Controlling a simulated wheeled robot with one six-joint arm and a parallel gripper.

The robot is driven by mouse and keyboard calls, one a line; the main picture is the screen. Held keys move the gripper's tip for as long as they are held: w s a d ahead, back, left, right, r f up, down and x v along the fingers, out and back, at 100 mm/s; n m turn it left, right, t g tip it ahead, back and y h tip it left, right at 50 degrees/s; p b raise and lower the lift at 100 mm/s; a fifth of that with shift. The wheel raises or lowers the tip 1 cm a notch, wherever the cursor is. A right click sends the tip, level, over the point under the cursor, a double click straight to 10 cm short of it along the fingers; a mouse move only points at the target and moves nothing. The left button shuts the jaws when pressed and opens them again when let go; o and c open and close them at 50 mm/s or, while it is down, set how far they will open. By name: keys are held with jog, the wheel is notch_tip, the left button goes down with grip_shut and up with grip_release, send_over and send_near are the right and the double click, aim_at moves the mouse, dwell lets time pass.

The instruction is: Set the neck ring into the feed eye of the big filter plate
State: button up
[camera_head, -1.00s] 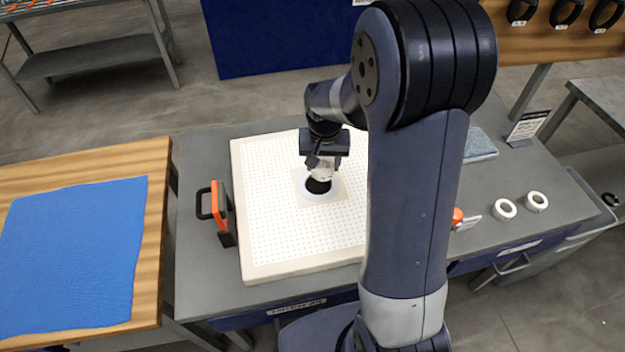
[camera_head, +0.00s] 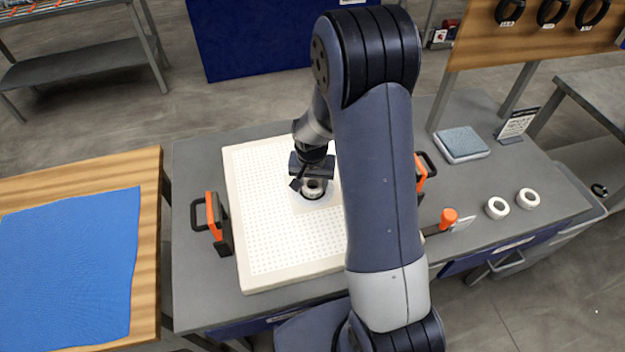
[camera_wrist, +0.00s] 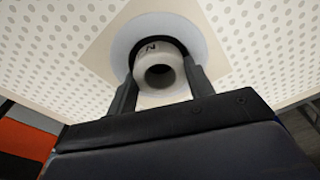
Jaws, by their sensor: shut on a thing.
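The big filter plate (camera_head: 270,235) is a cream, dotted square slab lying flat on the grey bench. Its feed eye (camera_wrist: 122,52) shows in the wrist view as a pale round rim in a plain square patch. The neck ring (camera_wrist: 157,74) is a white ring with a dark bore and a dark mark on its side. My gripper (camera_wrist: 157,92) is shut on the neck ring, one finger on each side. The ring is over the feed eye and looks tilted in the wrist view. The head view also shows it there (camera_head: 314,188). Whether it touches the eye I cannot tell.
Orange-and-black clamps stand at the plate's left (camera_head: 218,222) and right (camera_head: 421,172). An orange-handled scraper (camera_head: 449,217) and two white rings (camera_head: 497,208) (camera_head: 528,198) lie on the right. A grey pad (camera_head: 462,145) lies behind them. A blue cloth (camera_head: 70,262) covers the left table.

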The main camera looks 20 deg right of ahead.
jog(key=shift+f, duration=0.2)
jog(key=o, duration=1)
jog(key=shift+o, duration=0.2)
jog(key=shift+r, duration=0.1)
jog(key=shift+r, duration=0.55)
notch_tip(320, 180, up, 11)
jog(key=s, duration=0.1)
jog(key=shift+s+a+b, duration=0.2)
jog(key=shift+a+b, duration=0.05)
jog(key=shift+b, duration=0.2)
